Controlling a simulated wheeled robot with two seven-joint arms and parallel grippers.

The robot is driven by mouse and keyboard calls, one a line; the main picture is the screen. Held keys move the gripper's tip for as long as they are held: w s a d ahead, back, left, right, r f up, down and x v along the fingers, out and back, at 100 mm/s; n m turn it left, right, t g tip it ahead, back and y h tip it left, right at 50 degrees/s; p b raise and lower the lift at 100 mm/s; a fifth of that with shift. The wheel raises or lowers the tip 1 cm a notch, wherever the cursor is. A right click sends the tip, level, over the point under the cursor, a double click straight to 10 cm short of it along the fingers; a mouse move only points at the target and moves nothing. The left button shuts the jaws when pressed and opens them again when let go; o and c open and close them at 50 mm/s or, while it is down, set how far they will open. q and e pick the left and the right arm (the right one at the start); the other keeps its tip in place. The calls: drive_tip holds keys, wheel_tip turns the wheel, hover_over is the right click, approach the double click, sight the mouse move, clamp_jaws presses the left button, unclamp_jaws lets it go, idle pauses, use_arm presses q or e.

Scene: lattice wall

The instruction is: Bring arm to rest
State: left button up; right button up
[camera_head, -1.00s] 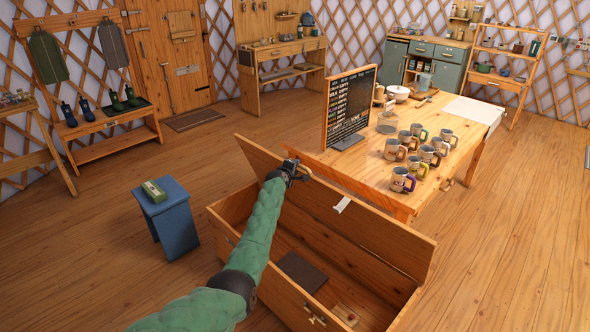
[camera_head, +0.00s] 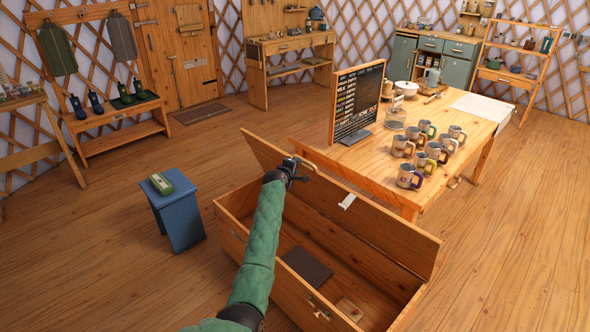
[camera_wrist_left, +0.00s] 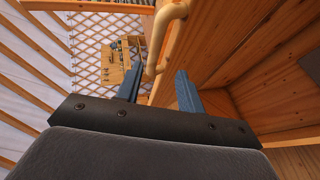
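My left arm, in a green quilted sleeve, reaches up from the bottom of the head view. Its gripper (camera_head: 298,171) is at the raised lid (camera_head: 345,203) of a long wooden chest (camera_head: 232,233), by the lid's upper edge. In the left wrist view the two blue fingers (camera_wrist_left: 158,92) stand apart, with a pale wooden handle (camera_wrist_left: 168,35) on the lid just beyond them. I see nothing held between the fingers. The chest is open, with a dark flat piece (camera_head: 307,264) and a small wooden piece (camera_head: 349,309) inside. My right gripper is not in view.
Behind the chest is a table (camera_head: 462,122) with several mugs and a chalkboard (camera_head: 357,103). The floor at left and right is clear.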

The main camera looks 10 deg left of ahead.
use_arm(q)
drive_tip(key=shift+s+a+r, duration=0.1)
drive_tip(key=shift+s+r, duration=0.05)
drive_tip(key=shift+s, duration=0.3)
drive_tip(key=s+r+m+g, duration=0.3)
drive_tip(key=s+r+m, duration=0.2)
drive_tip(key=r+m, duration=0.35)
drive_tip(key=s+m+g, duration=0.1)
drive_tip(key=s+m, duration=0.3)
drive_tip(key=s, duration=0.4)
drive_tip(key=s+f+m+g+y, duration=0.1)
drive_tip(key=s+f+g, duration=0.2)
drive_tip(key=s+f, duration=0.9)
drive_tip(key=s+f+m+g, duration=0.1)
drive_tip(key=s+f+g, duration=0.2)
drive_tip(key=s+f, duration=0.9)
drive_tip(key=s+f+m+g+y, duration=0.1)
drive_tip(key=s+f, duration=1.2)
drive_tip(key=s, duration=2.6)
drive_tip(key=shift+a+g+y, duration=0.2)
drive_tip(key=shift+g+y, duration=0.1)
drive_tip(key=shift+g, duration=0.6)
